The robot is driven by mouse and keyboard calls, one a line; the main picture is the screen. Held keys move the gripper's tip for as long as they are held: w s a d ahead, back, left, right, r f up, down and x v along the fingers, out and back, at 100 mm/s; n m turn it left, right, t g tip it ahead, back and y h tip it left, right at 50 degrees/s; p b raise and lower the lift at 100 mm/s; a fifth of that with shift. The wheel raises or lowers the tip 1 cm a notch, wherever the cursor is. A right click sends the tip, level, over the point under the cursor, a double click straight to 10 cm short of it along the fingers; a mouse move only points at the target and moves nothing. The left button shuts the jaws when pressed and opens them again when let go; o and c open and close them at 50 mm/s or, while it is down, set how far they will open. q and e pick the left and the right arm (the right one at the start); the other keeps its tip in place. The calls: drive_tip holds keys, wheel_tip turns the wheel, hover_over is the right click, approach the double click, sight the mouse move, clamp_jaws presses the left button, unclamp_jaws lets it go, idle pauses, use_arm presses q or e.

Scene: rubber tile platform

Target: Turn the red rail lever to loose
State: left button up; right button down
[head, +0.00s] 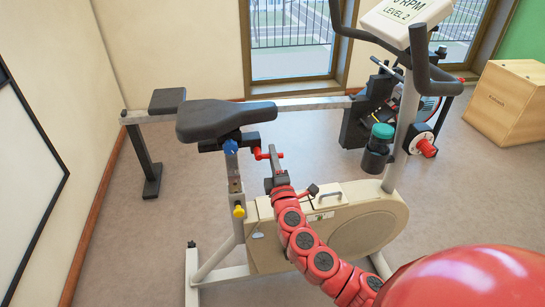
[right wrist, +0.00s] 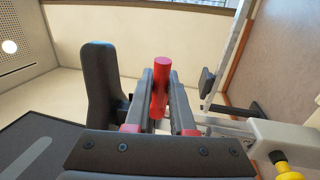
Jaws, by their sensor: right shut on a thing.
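The red rail lever (head: 259,154) is a short red bar just under the exercise bike's black saddle (head: 222,119). In the right wrist view the red lever (right wrist: 161,80) stands nearly upright between the two grey fingers. My right gripper (head: 273,160) reaches up from below and is shut on the red lever, fingers on either side of it. It also shows in the right wrist view (right wrist: 162,102). The lever's base is partly hidden by the gripper. My left gripper is in neither view.
A blue knob (head: 230,147) sits close beside the lever, on the seat post. A yellow knob (head: 239,211) is lower down. The cream bike housing (head: 335,218) lies below my right arm. A red dial (head: 426,148) is on the front post. A wooden box (head: 508,103) stands far right.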

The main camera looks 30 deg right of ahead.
drive_tip(key=shift+r+n, duration=0.1)
drive_tip(key=shift+n, duration=0.3)
drive_tip(key=c, duration=0.8)
unclamp_jaws()
drive_tip(key=shift+o, duration=0.2)
drive_tip(key=shift+s, duration=0.1)
drive_tip(key=v, duration=1.7)
drive_tip(key=shift+p, duration=0.35)
drive_tip(key=shift+s, duration=0.1)
